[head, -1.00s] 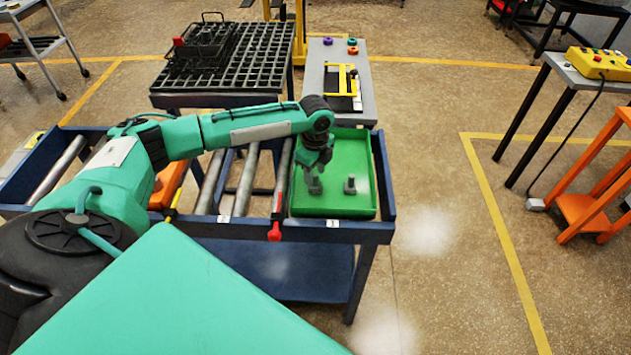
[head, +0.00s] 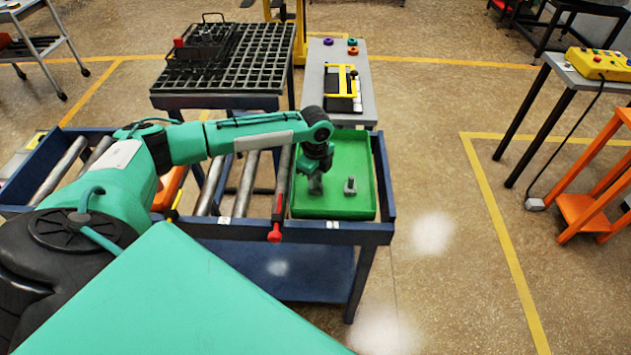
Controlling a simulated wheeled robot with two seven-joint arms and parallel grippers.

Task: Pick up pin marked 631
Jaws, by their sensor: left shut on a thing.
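Two small grey pins are in the green tray (head: 335,211) on the blue roller cart. One pin (head: 350,187) stands upright in the middle of the tray, clear of the gripper. The other pin (head: 316,187) is at the tray's left side, under my left gripper (head: 315,176). The left gripper points down and is shut on this pin, its fingers partly hiding it. The markings on both pins are too small to read, so I cannot tell which is 631. My right gripper is not in view.
The tray's raised walls surround the pins, and a red-handled bar (head: 275,232) runs along its left side. Behind are a black grid table (head: 225,70) and a grey table (head: 335,55) with a yellow-framed device (head: 343,86) and several coloured rings.

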